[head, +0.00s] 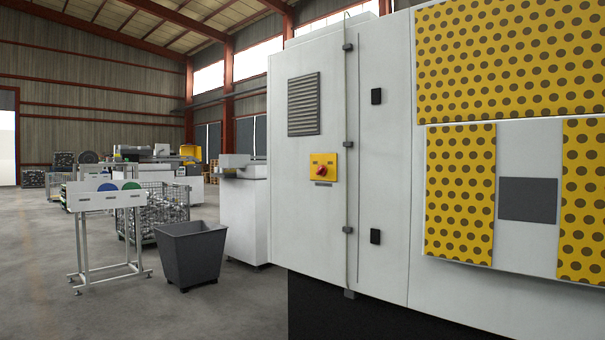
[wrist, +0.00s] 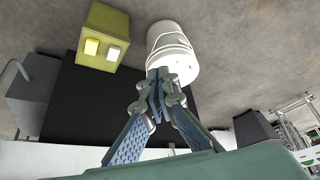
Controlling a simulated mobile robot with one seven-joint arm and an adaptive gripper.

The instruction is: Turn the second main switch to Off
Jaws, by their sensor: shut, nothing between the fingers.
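A red rotary switch (head: 321,170) sits on a yellow plate (head: 323,160) on the light grey cabinet door (head: 308,208) in the head view. A small label is under the knob. I cannot tell its exact setting. No second switch of this kind shows in the head view. My gripper (wrist: 158,75) shows only in the wrist view. Its fingertips are together and hold nothing. The red switch is not in the wrist view, so I cannot tell the distance between it and my gripper.
In the wrist view, a white bucket (wrist: 171,48) stands on the floor beyond the fingertips, and a yellow-green box with two buttons (wrist: 103,37) is at upper left. In the head view, a dark bin (head: 193,255) and a sign stand (head: 106,200) are left of the cabinet. Open floor lies at front left.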

